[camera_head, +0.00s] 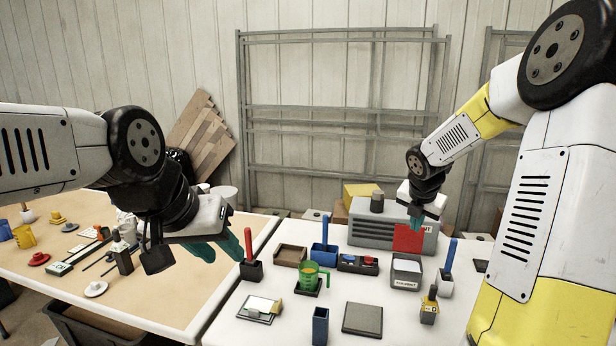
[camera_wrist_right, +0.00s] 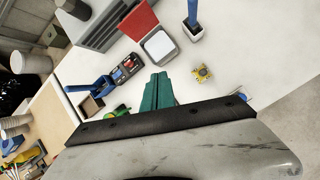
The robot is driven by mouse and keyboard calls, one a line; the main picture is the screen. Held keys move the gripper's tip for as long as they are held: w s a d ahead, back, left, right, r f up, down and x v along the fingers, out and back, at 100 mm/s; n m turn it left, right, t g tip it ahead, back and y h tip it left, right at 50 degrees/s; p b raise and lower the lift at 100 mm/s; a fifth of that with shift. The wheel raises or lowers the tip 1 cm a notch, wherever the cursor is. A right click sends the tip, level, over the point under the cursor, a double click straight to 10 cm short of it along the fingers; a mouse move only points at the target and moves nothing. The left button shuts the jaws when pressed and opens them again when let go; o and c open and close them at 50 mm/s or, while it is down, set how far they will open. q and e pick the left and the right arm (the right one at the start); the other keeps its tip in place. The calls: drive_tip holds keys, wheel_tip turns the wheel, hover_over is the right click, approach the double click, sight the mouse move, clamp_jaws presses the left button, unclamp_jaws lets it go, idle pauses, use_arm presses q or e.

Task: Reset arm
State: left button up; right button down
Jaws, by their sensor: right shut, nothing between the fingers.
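My left gripper (camera_head: 226,254) hangs over the gap between the tan table and the white table, to the left of the red-handled tool. Its two teal fingers stand apart with nothing between them. My right gripper (camera_head: 416,223) is above the back of the white table, in front of the grey case with the red panel. Its teal fingers also show in the right wrist view (camera_wrist_right: 158,92), closed together and empty.
The tan table (camera_head: 180,296) at left holds several small items. Metal racks (camera_head: 340,108) stand behind.

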drive_tip(key=s+a+r+m+y, duration=0.1)
drive_tip(key=s+a+r+m, duration=0.2)
drive_tip(key=s+m, duration=0.6)
drive_tip(key=s+a+r+m+y, duration=0.1)
drive_tip(key=s+a+r+m, duration=0.3)
drive_tip(key=s+a+m, duration=0.3)
drive_tip(key=s+a+r+m+t+y, duration=0.1)
drive_tip(key=s+a+r+m, duration=0.3)
drive_tip(key=s+m, duration=0.7)
drive_tip(key=shift+s+a+y, duration=0.45)
drive_tip(key=shift+y, duration=0.15)
